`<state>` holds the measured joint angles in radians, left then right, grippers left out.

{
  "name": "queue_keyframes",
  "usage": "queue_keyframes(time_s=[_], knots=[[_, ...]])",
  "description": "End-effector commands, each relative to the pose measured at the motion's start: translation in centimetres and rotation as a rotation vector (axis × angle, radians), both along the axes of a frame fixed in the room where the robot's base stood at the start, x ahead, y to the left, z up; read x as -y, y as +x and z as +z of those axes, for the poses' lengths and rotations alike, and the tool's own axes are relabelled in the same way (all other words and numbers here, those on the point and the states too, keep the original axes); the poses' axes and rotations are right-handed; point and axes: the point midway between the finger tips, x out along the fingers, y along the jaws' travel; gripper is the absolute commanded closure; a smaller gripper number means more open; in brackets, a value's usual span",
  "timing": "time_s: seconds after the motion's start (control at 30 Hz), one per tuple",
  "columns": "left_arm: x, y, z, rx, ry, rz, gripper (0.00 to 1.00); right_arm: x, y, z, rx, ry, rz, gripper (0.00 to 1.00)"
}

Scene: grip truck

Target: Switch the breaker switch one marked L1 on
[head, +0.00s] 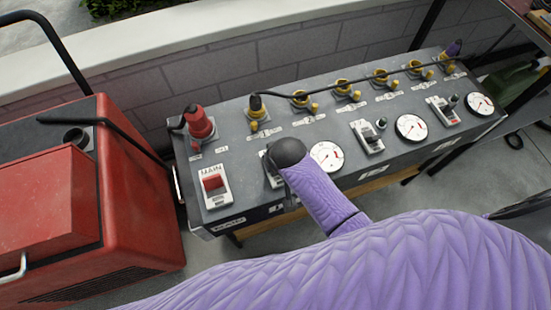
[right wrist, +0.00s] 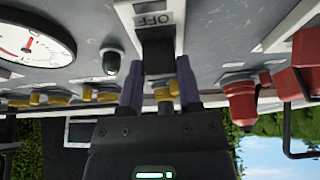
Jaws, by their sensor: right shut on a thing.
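The breaker switch (right wrist: 157,50) is a dark lever on a light plate with an "OFF" label (right wrist: 152,19) in the right wrist view. My right gripper (right wrist: 160,78) has one purple finger on each side of the lever and is shut on it. In the head view, the rounded dark end of my purple right arm (head: 288,152) covers most of this switch; only part of its light plate (head: 271,175) shows, left of a round gauge. I cannot read an L1 mark. My left gripper is not in view.
The grey panel (head: 250,205) also carries a red MAIN switch (head: 213,184), a round gauge (head: 327,156) and more breakers (head: 367,137) to the right. Red (head: 198,122) and yellow (head: 300,98) connectors line its back. A red machine (head: 125,200) stands close on the left.

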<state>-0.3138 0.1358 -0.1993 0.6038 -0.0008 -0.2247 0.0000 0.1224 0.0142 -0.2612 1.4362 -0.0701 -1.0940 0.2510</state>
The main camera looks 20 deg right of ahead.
Motion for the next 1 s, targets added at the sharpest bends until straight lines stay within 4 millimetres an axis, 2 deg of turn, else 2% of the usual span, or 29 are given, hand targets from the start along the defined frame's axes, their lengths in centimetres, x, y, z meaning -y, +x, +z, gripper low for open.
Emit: queue_keyframes(time_s=[0.03, 0.07, 0.27, 0.4, 0.63, 0.97, 1.0], knots=[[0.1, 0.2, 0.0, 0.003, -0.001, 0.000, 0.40, 0.0, 0.0, 0.0, 0.000, 0.000, 0.000, 0.95], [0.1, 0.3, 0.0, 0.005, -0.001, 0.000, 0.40, 0.0, 0.0, 0.0, 0.000, 0.000, 0.000, 1.00], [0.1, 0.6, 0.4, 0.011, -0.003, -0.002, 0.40, 0.0, 0.2, 0.2, -0.032, -0.002, 0.000, 1.00], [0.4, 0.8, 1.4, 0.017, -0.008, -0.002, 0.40, 0.0, 1.0, 0.2, -0.169, -0.006, -0.001, 1.00], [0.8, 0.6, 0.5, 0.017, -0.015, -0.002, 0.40, -0.1, 1.8, -0.5, -0.356, -0.013, 0.000, 1.00], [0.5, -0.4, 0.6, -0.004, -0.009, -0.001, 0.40, -0.1, 1.8, -0.3, -0.377, -0.013, 0.000, 1.00], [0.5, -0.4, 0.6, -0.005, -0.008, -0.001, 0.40, -0.1, 1.8, -0.3, -0.377, -0.013, 0.000, 0.50]])
